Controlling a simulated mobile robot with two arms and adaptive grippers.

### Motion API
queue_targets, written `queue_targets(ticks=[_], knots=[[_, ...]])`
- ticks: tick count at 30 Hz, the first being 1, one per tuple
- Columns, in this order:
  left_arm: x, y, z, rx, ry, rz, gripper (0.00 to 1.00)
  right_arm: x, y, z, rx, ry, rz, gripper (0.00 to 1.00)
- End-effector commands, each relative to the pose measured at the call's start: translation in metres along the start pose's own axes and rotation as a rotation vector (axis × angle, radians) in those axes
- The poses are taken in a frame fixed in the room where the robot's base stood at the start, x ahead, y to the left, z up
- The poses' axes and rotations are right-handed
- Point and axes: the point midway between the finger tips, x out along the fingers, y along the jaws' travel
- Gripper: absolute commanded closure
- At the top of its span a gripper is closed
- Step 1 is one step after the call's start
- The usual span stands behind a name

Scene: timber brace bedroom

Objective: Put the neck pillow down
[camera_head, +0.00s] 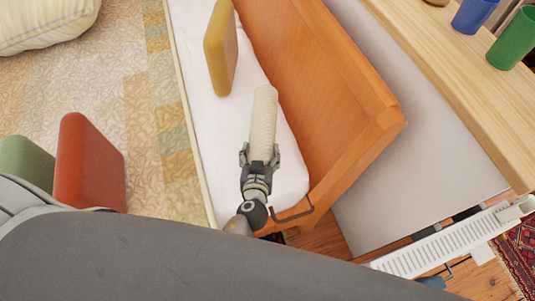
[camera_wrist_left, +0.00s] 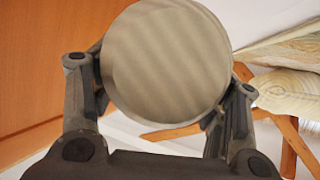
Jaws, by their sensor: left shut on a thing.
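The neck pillow (camera_head: 264,115) is a cream, ribbed cylinder. My left gripper (camera_head: 260,157) is shut on its near end, and the pillow points away from the gripper over the white mattress (camera_head: 215,135). I cannot tell whether the pillow touches the mattress. In the left wrist view, the round end of the pillow (camera_wrist_left: 165,60) fills the middle between the two fingers of the left gripper (camera_wrist_left: 160,88). My right gripper is not in view.
A yellow cushion (camera_head: 221,48) stands on the mattress beyond the pillow. The orange wooden bed side (camera_head: 310,70) rises to the right. Red (camera_head: 88,165) and green (camera_head: 25,162) cushions are at left. A wooden shelf (camera_head: 450,60) holds blue (camera_head: 474,14) and green (camera_head: 513,40) cups.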

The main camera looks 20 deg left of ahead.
Motion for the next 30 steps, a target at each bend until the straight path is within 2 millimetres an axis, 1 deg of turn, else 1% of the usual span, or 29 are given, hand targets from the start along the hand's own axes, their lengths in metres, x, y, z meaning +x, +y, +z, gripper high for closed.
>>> queue_targets(ticks=[1, 6, 14, 15, 18, 20, 30], knots=[[0.011, 0.004, 0.008, 0.003, 0.000, 0.001, 0.66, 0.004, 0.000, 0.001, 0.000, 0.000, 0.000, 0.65], [0.032, 0.015, 0.021, 0.002, 0.001, 0.000, 0.66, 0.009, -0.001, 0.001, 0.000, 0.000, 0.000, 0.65], [0.046, 0.022, 0.031, 0.000, 0.000, 0.000, 0.66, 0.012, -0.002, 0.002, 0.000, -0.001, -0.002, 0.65], [0.049, 0.022, 0.038, 0.003, -0.001, 0.000, 0.66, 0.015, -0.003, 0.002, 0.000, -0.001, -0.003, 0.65], [0.055, 0.021, 0.053, 0.003, -0.002, 0.000, 0.66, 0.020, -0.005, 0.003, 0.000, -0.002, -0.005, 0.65], [0.057, 0.021, 0.057, 0.002, 0.000, 0.000, 0.66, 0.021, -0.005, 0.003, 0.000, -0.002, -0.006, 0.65], [0.057, 0.021, 0.059, -0.001, 0.001, -0.001, 0.66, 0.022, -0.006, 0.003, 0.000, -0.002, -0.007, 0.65]])
